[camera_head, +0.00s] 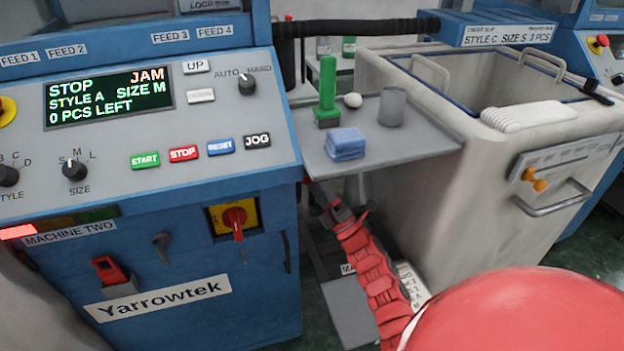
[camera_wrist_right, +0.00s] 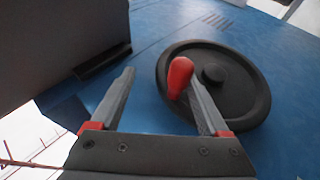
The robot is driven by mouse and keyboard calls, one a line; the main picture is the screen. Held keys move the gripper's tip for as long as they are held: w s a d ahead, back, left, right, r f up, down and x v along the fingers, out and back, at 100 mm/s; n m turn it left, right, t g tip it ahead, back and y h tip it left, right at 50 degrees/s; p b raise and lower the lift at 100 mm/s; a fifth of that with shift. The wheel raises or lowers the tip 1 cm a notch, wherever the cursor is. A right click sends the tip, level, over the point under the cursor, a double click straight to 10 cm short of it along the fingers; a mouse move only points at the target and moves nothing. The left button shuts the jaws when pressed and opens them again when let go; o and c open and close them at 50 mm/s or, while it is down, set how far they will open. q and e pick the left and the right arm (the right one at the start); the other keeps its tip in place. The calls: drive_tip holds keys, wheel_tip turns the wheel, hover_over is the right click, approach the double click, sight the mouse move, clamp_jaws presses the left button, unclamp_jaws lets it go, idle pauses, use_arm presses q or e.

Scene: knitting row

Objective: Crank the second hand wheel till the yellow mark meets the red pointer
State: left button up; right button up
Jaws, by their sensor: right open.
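The black hand wheel (camera_wrist_right: 252,92) shows in the right wrist view on a blue machine panel, with a dark hub and a red crank knob (camera_wrist_right: 180,74). My right gripper (camera_wrist_right: 160,80) is open, and its right finger overlaps the wheel and the lower part of the knob. I cannot tell whether that finger touches the knob. In the head view the right gripper (camera_head: 332,205) is low, beside the right side of machine two (camera_head: 130,290); the wheel is hidden there. I see no yellow mark and no red pointer. My left gripper is out of view.
A grey shelf (camera_head: 420,150) above my right gripper holds a green tool (camera_head: 327,88), a blue cloth (camera_head: 345,143) and a grey cylinder (camera_head: 391,106). A large pale bin (camera_head: 480,200) stands to the right. The machine display (camera_head: 105,95) reads STOP, JAM.

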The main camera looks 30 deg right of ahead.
drive_tip(key=s+a+r+p, duration=0.1)
drive_tip(key=s+a, duration=0.6)
drive_tip(key=s, duration=0.5)
drive_tip(key=shift+s+a+r+p, duration=0.2)
drive_tip(key=shift+s+r+p, duration=0.1)
drive_tip(key=shift+p, duration=0.1)
drive_tip(key=shift+w, duration=0.1)
